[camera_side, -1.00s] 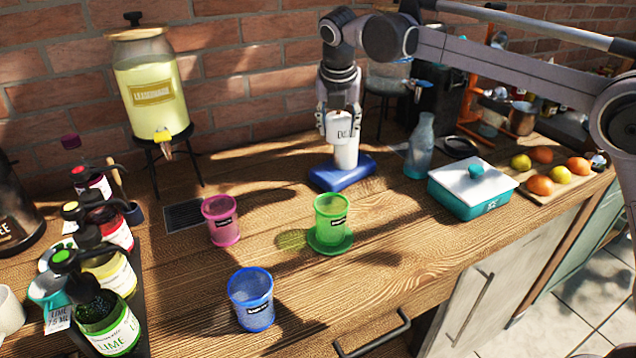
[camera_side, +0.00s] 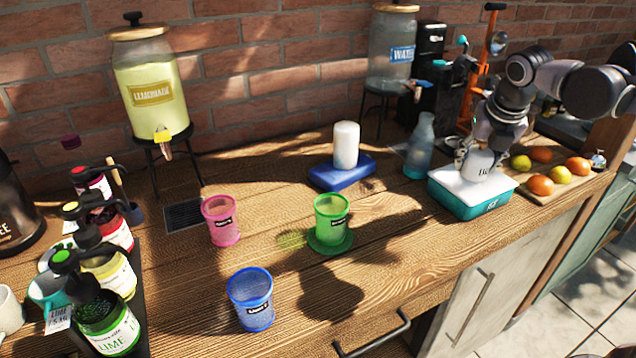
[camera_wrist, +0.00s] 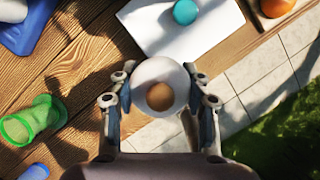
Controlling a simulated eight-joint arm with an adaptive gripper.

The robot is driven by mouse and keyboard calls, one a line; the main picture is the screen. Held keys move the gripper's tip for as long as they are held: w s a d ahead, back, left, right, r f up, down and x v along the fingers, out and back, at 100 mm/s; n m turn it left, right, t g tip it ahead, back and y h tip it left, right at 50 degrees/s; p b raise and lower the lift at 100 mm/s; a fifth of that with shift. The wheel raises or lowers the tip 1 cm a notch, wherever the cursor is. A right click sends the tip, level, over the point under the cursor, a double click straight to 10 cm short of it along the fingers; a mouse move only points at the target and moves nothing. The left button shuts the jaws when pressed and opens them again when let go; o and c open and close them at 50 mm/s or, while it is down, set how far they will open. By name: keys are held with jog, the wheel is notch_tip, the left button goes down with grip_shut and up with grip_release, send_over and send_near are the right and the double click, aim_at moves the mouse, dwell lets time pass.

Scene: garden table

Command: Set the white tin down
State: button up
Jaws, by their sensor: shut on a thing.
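The white tin (camera_side: 478,164), with dark lettering on its side, is between the fingers of my gripper (camera_side: 481,152). It looks upright. In the wrist view the tin (camera_wrist: 147,73) shows from above, with a round brown top or content, and a finger of my gripper (camera_wrist: 161,90) on either side. In the side view the tin overlaps the white lid of the teal ice box (camera_side: 460,199). In the wrist view it covers part of the lid's near edge. I cannot tell whether it touches the box.
A blue block (camera_side: 328,180) carries a white cylinder (camera_side: 346,146). A glass bottle (camera_side: 420,150) stands left of the ice box, and a fruit board (camera_side: 585,180) lies right of it. Pink (camera_side: 221,222), green (camera_side: 331,215) and blue (camera_side: 252,300) cups stand on the table. Bare wood shows front right.

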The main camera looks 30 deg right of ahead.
jog(key=shift+s+d+f, duration=0.2)
jog(key=shift+s, duration=0.25)
jog(key=shift+s+a+f, duration=0.1)
jog(key=shift+f, duration=0.1)
send_over(412, 217)
jog(key=s, duration=0.1)
jog(key=f, duration=0.6)
jog(key=shift+s+a+f, duration=0.1)
jog(key=shift+a+f, duration=0.25)
jog(key=shift+a, duration=0.05)
jog(key=shift+f, duration=2.05)
jog(key=shift+f, duration=0.15)
jog(key=o, duration=1.2)
